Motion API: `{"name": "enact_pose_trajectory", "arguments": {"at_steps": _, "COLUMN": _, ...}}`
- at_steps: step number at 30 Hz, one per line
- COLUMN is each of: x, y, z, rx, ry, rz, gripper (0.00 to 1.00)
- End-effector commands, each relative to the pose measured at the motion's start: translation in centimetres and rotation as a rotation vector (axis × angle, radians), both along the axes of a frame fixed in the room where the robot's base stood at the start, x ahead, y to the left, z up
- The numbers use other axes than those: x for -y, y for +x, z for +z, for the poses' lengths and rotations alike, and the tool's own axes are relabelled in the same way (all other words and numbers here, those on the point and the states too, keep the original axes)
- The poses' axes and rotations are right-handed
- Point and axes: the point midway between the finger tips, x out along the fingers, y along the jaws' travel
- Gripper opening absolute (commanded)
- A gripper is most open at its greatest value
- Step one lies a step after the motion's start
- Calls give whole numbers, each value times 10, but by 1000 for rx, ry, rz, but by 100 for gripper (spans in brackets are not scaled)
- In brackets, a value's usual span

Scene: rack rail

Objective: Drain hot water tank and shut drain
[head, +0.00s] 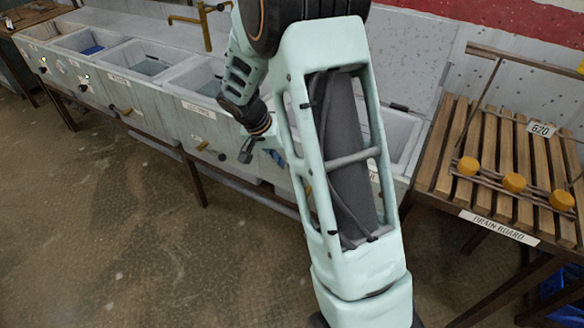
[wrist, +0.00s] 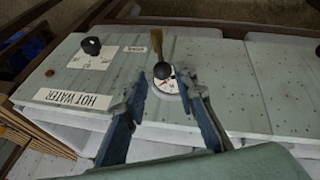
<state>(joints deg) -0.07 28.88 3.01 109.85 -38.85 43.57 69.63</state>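A brass drain handle (wrist: 157,42) sticks out by a small DRAIN label (wrist: 135,49). A dark round knob (wrist: 162,70) sits in front of a white dial (wrist: 166,87). My gripper (wrist: 164,90) is open, one finger on each side of the dial; contact cannot be told. In the head view my gripper (head: 249,149) is low in front of the tanks, and my arm hides much of the hot water tank. Its water level is hidden.
A black knob (wrist: 91,46) sits on a white plate on the same panel. A row of sinks (head: 140,62) runs left, with a brass tap (head: 205,28) behind. The slatted drain board (head: 500,145) is at right. The floor (head: 110,210) in front is clear.

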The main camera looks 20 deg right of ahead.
Motion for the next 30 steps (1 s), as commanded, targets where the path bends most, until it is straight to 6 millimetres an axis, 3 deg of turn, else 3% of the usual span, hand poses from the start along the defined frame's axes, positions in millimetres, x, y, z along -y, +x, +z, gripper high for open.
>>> {"name": "enact_pose_trajectory", "arguments": {"at_steps": 10, "x": -2, "y": 0, "z": 4, "rx": 0, "ry": 0, "rz": 0, "gripper": 25}}
{"name": "enact_pose_trajectory", "arguments": {"at_steps": 16, "x": 6, "y": -17, "z": -1, "rx": -4, "ry": 54, "rz": -97, "gripper": 3}}
{"name": "enact_pose_trajectory", "arguments": {"at_steps": 24, "x": 22, "y": -79, "z": -17, "rx": 30, "ry": 347, "rz": -617, "gripper": 0}}
{"name": "enact_pose_trajectory", "arguments": {"at_steps": 30, "x": 28, "y": -99, "z": -14, "rx": 124, "ry": 577, "rz": -1052, "gripper": 0}}
